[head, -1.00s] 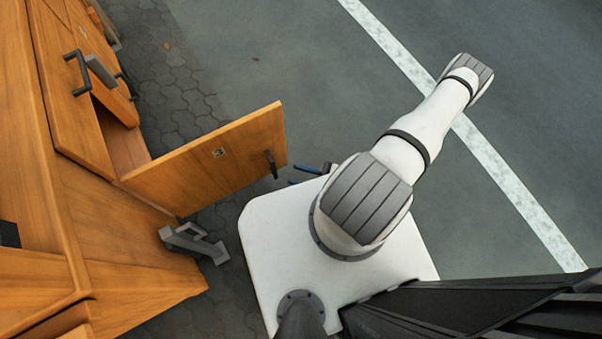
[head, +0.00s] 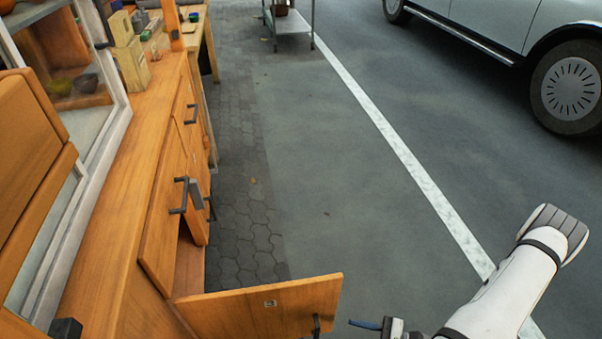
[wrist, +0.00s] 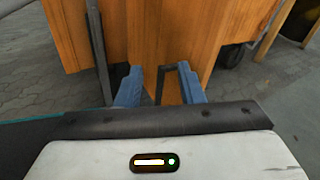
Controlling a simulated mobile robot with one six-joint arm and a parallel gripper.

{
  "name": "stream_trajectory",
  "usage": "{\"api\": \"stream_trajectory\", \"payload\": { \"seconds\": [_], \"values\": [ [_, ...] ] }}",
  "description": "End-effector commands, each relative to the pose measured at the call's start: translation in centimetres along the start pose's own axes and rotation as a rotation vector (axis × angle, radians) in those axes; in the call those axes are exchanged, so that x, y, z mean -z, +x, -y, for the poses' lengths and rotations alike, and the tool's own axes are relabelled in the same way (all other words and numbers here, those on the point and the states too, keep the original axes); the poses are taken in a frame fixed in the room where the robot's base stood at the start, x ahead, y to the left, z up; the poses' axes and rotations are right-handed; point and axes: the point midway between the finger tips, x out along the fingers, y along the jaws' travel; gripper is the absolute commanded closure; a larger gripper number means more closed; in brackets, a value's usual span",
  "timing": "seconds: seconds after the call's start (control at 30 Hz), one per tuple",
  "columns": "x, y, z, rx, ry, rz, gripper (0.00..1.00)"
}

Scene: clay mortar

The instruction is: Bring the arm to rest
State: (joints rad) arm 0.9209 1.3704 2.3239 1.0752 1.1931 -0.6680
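My gripper (wrist: 161,80) shows in the wrist view as two blue fingers spread apart, with nothing held between them. A dark handle (wrist: 164,72) on a wooden panel (wrist: 172,35) appears between and beyond the fingertips; I cannot tell how far away it is. In the head view a blue finger of my gripper (head: 366,325) shows at the bottom edge, just right of the open cabinet door (head: 265,303) and its dark handle (head: 316,325). My white arm crosses the lower right corner; the rest of it is out of frame.
A wooden cabinet with a counter (head: 140,135) runs along the left, with handled fronts. Free paving (head: 320,190) lies right of it. A metal cart (head: 290,22) stands at the back, and a parked car (head: 500,40) at the upper right.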

Motion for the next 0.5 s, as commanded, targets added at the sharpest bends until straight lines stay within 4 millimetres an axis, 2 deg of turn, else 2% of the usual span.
{"api": "stream_trajectory", "payload": {
  "seconds": [0.03, 0.5],
  "values": [
    [-2.2, -0.6, 1.1, -0.062, -0.044, -0.018, 0.65],
    [-16.7, -2.9, 6.8, -0.614, -0.401, -0.196, 0.65]
  ]
}}
